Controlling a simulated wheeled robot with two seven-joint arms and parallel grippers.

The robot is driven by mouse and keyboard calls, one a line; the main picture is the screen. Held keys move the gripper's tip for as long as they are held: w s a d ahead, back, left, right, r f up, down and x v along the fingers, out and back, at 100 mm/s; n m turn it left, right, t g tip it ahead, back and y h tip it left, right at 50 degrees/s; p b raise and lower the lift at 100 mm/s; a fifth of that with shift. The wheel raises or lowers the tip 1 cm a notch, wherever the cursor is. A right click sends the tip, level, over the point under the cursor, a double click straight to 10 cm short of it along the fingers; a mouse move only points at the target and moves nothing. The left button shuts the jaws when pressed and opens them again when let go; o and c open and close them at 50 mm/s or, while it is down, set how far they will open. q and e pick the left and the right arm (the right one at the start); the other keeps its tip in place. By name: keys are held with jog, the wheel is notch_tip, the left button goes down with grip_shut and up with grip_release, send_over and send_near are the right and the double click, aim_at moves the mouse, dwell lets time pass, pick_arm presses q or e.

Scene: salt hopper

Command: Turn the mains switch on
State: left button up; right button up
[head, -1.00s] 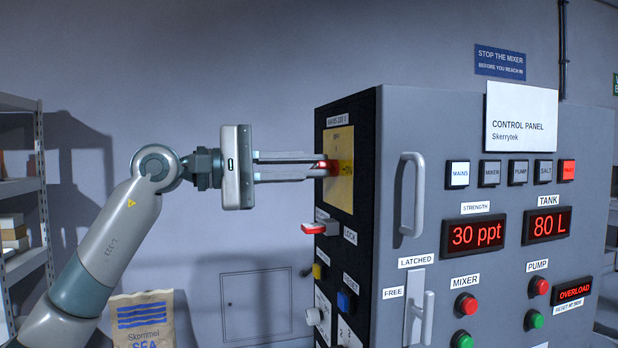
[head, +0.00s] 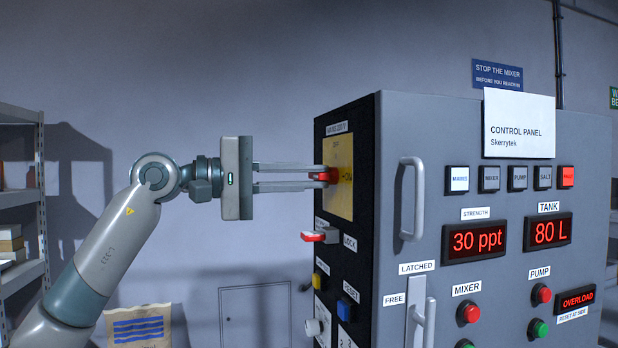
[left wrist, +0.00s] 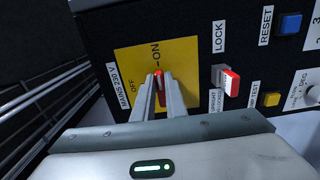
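The mains switch, a red handle (head: 328,176) on a yellow plate (head: 341,150), is on the dark left side of the control cabinet. It also shows in the left wrist view (left wrist: 160,90), lined up roughly towards the ON mark, with OFF to its lower left. My left gripper (head: 326,177) reaches in from the left, its fingers on either side of the handle. In the left wrist view the fingers (left wrist: 161,95) appear closed against the handle. They partly hide it. My right gripper is not in view.
A red-and-white lock lever (head: 320,235) sits just below the plate. Yellow (head: 321,268) and blue (head: 347,308) buttons are lower down. On the front, a handle (head: 412,198) sticks out near the corner. The MAINS lamp (head: 457,180) is white; the rightmost lamp (head: 567,177) glows red.

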pick_arm(q)
jog(key=o, duration=0.4)
jog(key=shift+c, duration=0.2)
jog(key=shift+v, duration=0.85)
jog(key=b+v, duration=0.2)
jog(key=v, duration=1.4)
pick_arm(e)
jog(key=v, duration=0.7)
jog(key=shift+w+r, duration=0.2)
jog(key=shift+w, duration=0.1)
pick_arm(q)
jog(key=shift+w+d, duration=0.1)
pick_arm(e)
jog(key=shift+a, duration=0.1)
